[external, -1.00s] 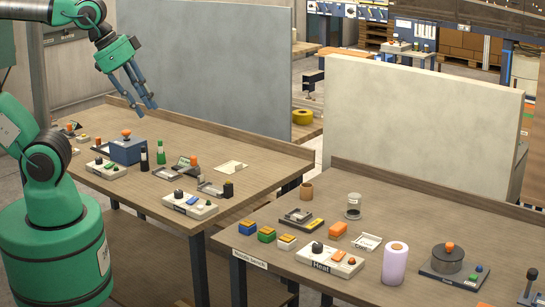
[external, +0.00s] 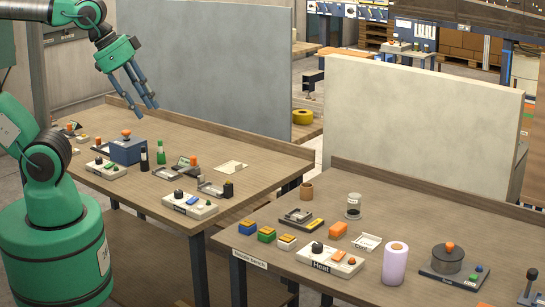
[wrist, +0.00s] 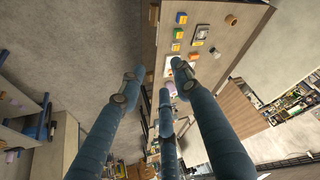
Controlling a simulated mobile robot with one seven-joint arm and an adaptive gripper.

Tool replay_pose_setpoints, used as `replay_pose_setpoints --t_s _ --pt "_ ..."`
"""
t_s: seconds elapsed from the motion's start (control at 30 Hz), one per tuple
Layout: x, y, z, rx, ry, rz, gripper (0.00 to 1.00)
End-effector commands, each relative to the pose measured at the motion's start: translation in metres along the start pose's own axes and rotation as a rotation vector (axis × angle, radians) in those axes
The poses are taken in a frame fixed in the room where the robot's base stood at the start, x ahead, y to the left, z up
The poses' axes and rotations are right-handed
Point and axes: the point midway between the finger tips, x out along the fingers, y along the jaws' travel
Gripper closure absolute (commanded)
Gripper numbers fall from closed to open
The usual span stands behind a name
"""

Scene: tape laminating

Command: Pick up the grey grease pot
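My gripper (external: 143,98) hangs in the air above the back of the left table, its three blue fingers spread and nothing between them. The fingers also show apart in the wrist view (wrist: 160,82). On the right table, a small clear jar with grey contents (external: 353,207) stands near the back. A dark grey round pot with an orange knob (external: 447,259) sits on a flat base with buttons at the right. I cannot tell for sure which of these is the grease pot. My gripper is far from both.
The left table (external: 255,150) holds a blue box (external: 128,150), bottles and control boxes. The right table (external: 300,215) holds coloured blocks, a Heat box (external: 330,259), a lilac roll (external: 395,264) and a brown cup (external: 306,191). Upright panels (external: 215,60) stand behind the tables.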

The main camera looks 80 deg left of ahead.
Motion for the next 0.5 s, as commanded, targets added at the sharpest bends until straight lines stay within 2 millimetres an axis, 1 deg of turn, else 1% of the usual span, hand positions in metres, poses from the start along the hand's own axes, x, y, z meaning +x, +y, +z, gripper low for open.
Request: replay_pose_setpoints --t_s 0.03,0.07,0.1,0.37,0.5 --pt "0.0000 0.0000 0.0000 0.000 0.000 0.000 0.52" --pt "0.0000 0.0000 0.0000 0.000 0.000 0.000 0.46" --pt "0.0000 0.0000 0.0000 0.000 0.000 0.000 0.44" --pt "-0.0002 -0.0001 -0.0004 0.000 0.000 0.000 0.44" --pt "-0.0011 -0.0004 -0.0054 0.002 -0.003 -0.001 0.44"
